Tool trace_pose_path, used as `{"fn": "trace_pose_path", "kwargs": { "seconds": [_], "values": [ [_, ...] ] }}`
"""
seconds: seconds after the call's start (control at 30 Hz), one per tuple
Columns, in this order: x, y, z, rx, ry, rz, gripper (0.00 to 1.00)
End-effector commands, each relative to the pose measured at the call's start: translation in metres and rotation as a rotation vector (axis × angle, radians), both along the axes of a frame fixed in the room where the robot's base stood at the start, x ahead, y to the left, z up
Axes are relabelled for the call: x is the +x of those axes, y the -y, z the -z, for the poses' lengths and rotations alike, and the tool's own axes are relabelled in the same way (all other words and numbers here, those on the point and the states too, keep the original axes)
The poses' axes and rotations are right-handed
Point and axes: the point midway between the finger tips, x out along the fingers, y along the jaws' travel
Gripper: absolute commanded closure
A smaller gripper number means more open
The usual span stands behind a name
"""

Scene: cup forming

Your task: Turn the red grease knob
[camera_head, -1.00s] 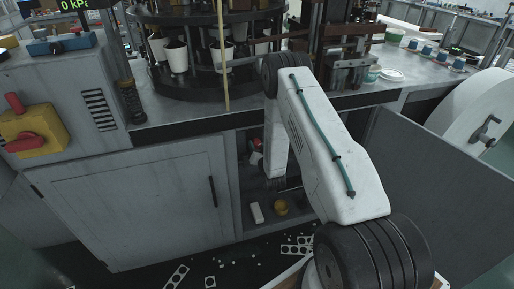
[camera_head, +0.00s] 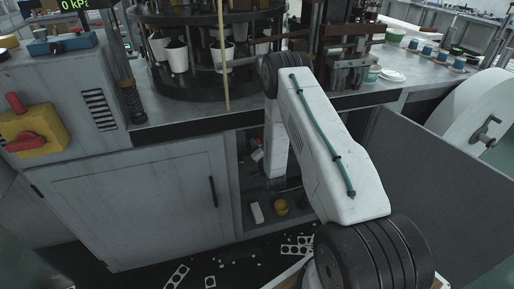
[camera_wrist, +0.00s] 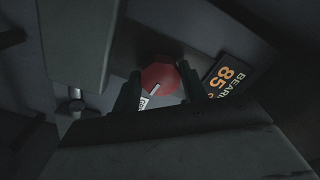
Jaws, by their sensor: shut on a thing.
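The red grease knob (camera_wrist: 158,76) has a faceted rim and a pale pointer line, which slants in the wrist view. My gripper (camera_wrist: 160,88) has one dark finger on each side of the knob and is shut on it. A white label with partly hidden lettering (camera_wrist: 143,102) shows beside the left finger. In the head view, a small red patch (camera_head: 254,142) shows inside the open cabinet, left of my white arm. My arm reaches down into this cabinet and hides most of the gripper area there.
A dark sign with orange "85" (camera_wrist: 222,78) is right of the knob. A grey post (camera_wrist: 77,45) stands close on the left. In the head view, the closed cabinet door (camera_head: 140,200) is left and a grey panel (camera_head: 440,180) right. A yellow object (camera_head: 281,207) sits low inside.

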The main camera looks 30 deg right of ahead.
Motion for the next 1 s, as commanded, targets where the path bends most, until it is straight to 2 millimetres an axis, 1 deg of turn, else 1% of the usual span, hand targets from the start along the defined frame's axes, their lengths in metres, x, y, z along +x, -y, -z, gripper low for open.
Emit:
{"fn": "trace_pose_path", "kwargs": {
  "seconds": [0.27, 0.3, 0.37, 0.63, 0.73, 0.87, 1.0],
  "values": [
    [0.0, 0.0, 0.001, 0.0, -0.001, 0.0, 0.8],
    [0.0, 0.0, 0.001, -0.001, -0.002, 0.0, 0.51],
    [0.0, 0.0, 0.001, -0.001, -0.002, 0.0, 0.35],
    [-0.001, 0.0, 0.0, -0.001, -0.002, 0.0, 0.35],
    [-0.006, -0.002, 0.0, -0.001, -0.002, 0.0, 0.35],
    [-0.024, -0.007, 0.001, 0.0, -0.003, 0.0, 0.35],
    [-0.048, -0.014, 0.001, 0.0, -0.004, 0.0, 0.35]
  ]
}}
